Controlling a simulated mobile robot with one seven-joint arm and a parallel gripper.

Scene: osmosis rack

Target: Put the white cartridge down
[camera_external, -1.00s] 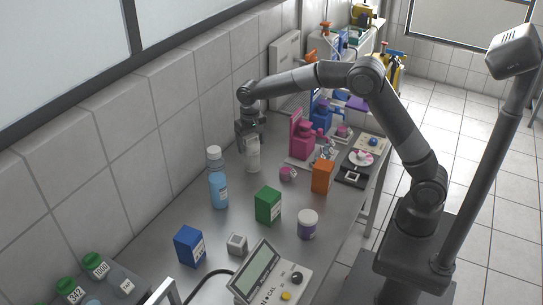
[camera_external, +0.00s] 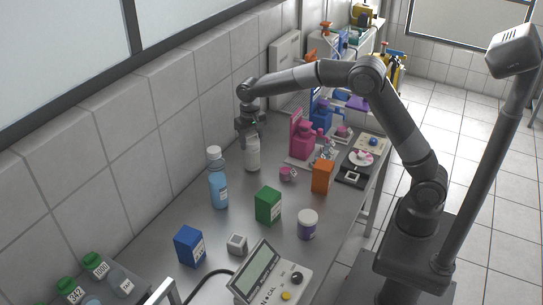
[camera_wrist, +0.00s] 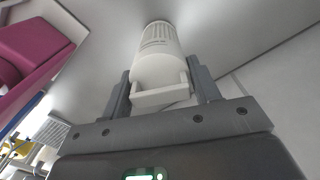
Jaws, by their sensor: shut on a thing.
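The white cartridge (camera_external: 253,156) is a ribbed white cylinder near the wall side of the bench, upright in the external view. My gripper (camera_external: 252,140) is above it, pointing down, with its fingers around the cartridge's top. In the wrist view the cartridge (camera_wrist: 157,58) shows between the two dark fingers of my gripper (camera_wrist: 161,92), which are shut on its squared white end piece. Its far end points away from the gripper. I cannot tell whether its base touches the bench or hangs just above it.
A blue bottle (camera_external: 218,180) stands left of the cartridge. A pink cup (camera_external: 287,174), a green box (camera_external: 268,205) and an orange box (camera_external: 322,176) are to the right. A magenta device (camera_external: 301,140) stands behind. The bench (camera_external: 222,233) has bare room around the cartridge.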

